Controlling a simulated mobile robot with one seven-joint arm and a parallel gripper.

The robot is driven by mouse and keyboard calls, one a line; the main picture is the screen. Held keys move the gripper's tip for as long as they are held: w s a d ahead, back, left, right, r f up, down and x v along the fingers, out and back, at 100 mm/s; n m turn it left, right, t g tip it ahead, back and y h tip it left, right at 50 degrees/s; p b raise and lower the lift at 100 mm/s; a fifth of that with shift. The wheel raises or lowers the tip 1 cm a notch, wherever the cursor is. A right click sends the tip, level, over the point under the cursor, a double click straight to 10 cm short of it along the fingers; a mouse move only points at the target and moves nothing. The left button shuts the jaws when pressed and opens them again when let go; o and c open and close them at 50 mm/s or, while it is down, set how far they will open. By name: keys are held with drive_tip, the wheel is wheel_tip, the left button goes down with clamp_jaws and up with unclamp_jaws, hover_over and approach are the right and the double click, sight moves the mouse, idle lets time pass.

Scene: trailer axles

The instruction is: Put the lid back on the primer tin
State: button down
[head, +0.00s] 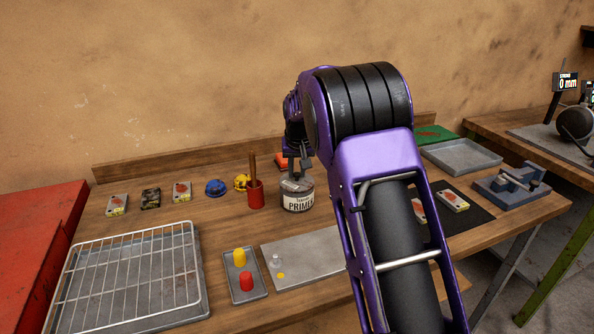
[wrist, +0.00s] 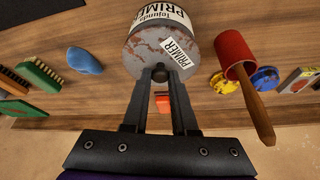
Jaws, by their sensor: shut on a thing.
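The primer tin (head: 299,202) stands upright on the workbench, its white label facing me; its label also shows at the top of the wrist view (wrist: 163,17). The lid (wrist: 150,52), grey and rust-marked with a white PRIMER sticker, is over the tin's mouth and shows small in the head view (head: 295,184). My gripper (wrist: 161,76) has its two fingers close together, shut on the lid at its near edge. The lid looks slightly tilted in the head view. I cannot tell whether it touches the rim all around.
A red pot (head: 255,195) with a wooden handle stands just left of the tin. Yellow (head: 242,182) and blue (head: 215,187) items lie farther left. A grey plate (head: 315,255) and a small tray (head: 247,289) with coloured caps lie in front. A wire rack (head: 130,270) fills the front left.

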idle(0.3)
drive_tip(key=shift+c, duration=0.7)
unclamp_jaws()
drive_tip(key=shift+r+p, duration=1.75)
drive_tip(key=shift+r, duration=1.75)
drive_tip(key=shift+c, duration=0.2)
clamp_jaws()
